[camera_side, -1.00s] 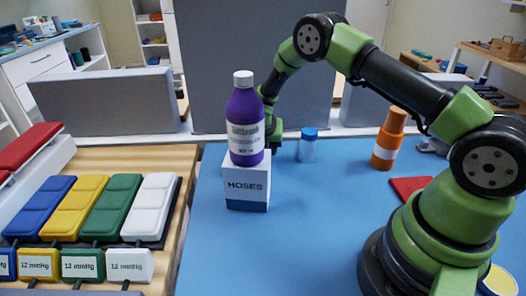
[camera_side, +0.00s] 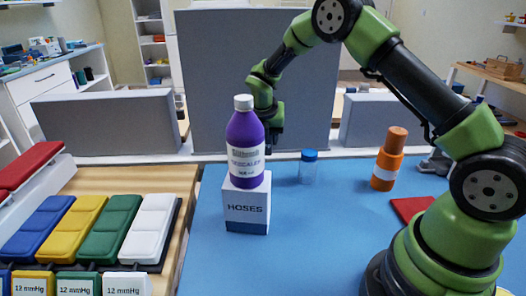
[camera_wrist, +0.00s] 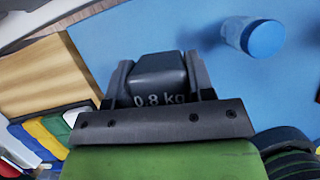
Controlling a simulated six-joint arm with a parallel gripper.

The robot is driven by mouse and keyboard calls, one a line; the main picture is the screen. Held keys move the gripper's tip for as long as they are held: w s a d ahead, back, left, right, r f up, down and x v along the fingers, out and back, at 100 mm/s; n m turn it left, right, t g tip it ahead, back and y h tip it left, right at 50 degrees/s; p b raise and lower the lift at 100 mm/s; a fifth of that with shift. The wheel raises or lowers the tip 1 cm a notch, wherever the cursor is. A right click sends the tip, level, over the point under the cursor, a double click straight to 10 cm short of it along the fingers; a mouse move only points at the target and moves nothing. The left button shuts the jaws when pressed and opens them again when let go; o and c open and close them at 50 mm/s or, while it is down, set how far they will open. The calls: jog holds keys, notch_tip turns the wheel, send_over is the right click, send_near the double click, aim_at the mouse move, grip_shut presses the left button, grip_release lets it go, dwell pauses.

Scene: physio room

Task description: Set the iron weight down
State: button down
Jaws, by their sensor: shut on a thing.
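The iron weight (camera_wrist: 160,75) is a dark block marked "0.8 kg". In the wrist view it sits between the two fingers of my gripper (camera_wrist: 160,82), which is shut on it. In the side view my gripper (camera_side: 272,138) hangs behind the purple bottle (camera_side: 245,150), above the blue table (camera_side: 320,240). The bottle and the gripper hide much of the weight there, and I cannot tell its exact height above the table.
The purple bottle stands on a white "HOSES" box (camera_side: 246,208). A blue-capped clear jar (camera_side: 308,168) and an orange bottle (camera_side: 389,160) stand to the right, near a red pad (camera_side: 410,208). Coloured cuffs (camera_side: 105,228) lie left on wood. Blue table is open in front.

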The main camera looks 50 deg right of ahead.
jog(key=shift+r, duration=0.25)
